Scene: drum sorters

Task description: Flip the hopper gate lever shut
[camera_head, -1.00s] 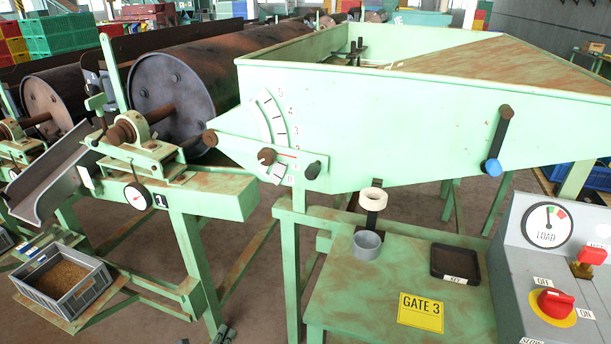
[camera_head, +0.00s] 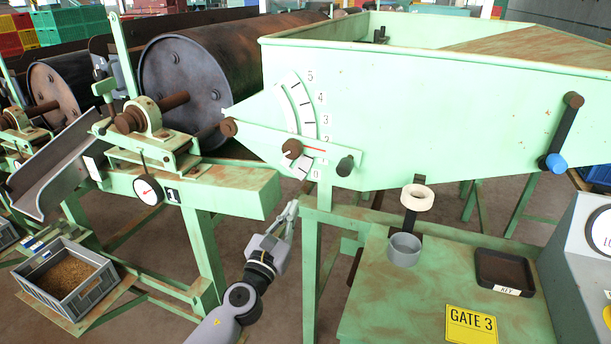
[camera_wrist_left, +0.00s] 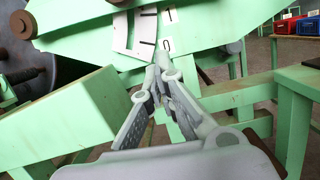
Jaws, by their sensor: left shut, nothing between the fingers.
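The pale green hopper (camera_head: 450,110) has two levers on its near wall. A dark lever (camera_head: 565,130) with a blue knob hangs down, tilted with the knob to the lower left, on the right. At left, a pale green lever bar (camera_head: 262,138) with a black knob (camera_head: 345,166) and red pointer slopes down to the right across a numbered scale (camera_head: 298,108). The scale also shows in the left wrist view (camera_wrist_left: 145,32). My left gripper (camera_head: 291,210) is shut and empty, below the scale and apart from both levers. In the left wrist view my left gripper's fingertips (camera_wrist_left: 160,65) meet below the scale.
A green bench (camera_head: 385,300) holds a grey cup (camera_head: 404,249), a black tray (camera_head: 505,270) and a yellow GATE 3 sign (camera_head: 470,324). A grey control box (camera_head: 580,250) stands at right. A green beam (camera_head: 230,193) lies left of my gripper, with a grain crate (camera_head: 66,272) beyond.

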